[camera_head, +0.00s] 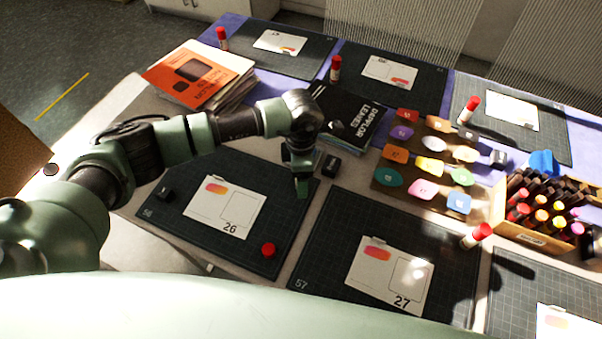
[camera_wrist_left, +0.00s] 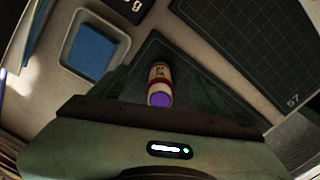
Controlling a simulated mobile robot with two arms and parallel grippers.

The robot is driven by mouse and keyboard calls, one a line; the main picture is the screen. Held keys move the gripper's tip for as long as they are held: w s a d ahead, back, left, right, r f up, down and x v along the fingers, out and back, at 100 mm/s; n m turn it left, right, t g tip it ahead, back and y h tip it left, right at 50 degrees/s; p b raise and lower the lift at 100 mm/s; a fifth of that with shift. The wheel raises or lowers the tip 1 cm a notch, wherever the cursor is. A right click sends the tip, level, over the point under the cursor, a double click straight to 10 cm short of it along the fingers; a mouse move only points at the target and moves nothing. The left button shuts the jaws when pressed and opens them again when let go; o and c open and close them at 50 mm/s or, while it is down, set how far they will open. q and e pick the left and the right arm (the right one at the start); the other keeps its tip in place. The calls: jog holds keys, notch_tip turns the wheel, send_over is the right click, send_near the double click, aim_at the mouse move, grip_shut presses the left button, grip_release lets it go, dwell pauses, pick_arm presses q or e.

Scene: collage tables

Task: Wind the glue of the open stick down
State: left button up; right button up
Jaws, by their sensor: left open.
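The open glue stick (camera_wrist_left: 160,84) shows in the left wrist view, with a pale and red body and a purple glue end facing the camera. It appears upright on the dark mat. My left gripper (camera_head: 301,188) points down at the right edge of mat 26 (camera_head: 160,213) in the head view. Its open fingers stand on either side of the stick, with a gap visible on both sides. In the head view the gripper hides the stick. A loose red cap (camera_head: 268,250) sits on mat 26, near its front right corner. My right gripper is not in view.
A dish with a blue sponge (camera_wrist_left: 91,50) lies beside the stick. A black block (camera_head: 332,166) and a dark book (camera_head: 345,120) are near the gripper. Mat 57 (camera_head: 325,225) lies to the right. A crate of glue sticks (camera_head: 530,238) stands at the far right.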

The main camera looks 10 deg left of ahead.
pick_arm(q)
jog(key=shift+r+p, duration=2.05)
jog(key=shift+r, duration=1.7)
jog(key=shift+f, duration=0.1)
